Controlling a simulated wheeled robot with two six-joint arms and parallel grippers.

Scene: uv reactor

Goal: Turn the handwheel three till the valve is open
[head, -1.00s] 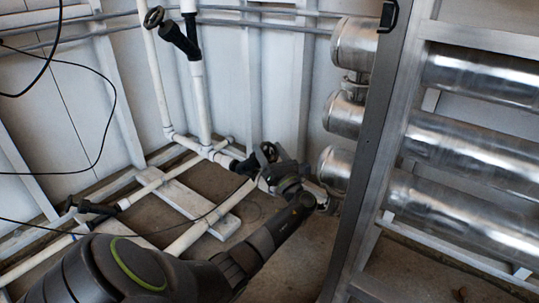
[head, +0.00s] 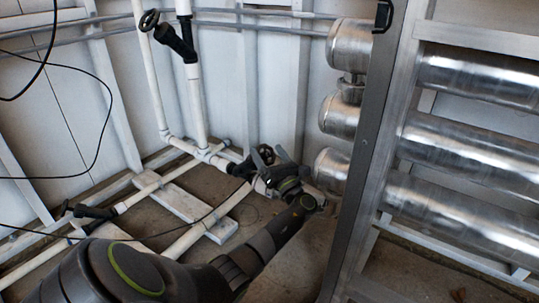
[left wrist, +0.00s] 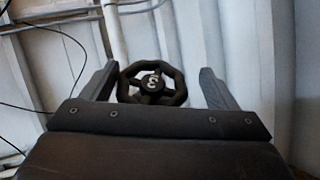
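The handwheel three (left wrist: 152,84) is a black spoked wheel in the middle of the left wrist view, with a white figure on its hub that looks like a turned 3. My left gripper (left wrist: 156,88) is open, with one finger on each side of the wheel and a gap showing at both sides. In the head view my left gripper (head: 270,165) is at the valve low on the white pipes and hides much of the wheel. My right gripper is not in view.
Another black handwheel valve (head: 178,40) is higher on the upright white pipe (head: 200,105). A third valve (head: 88,210) is at lower left. Shiny metal cylinders (head: 345,120) and a grey frame post (head: 365,160) stand close on the right. A black cable hangs at left.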

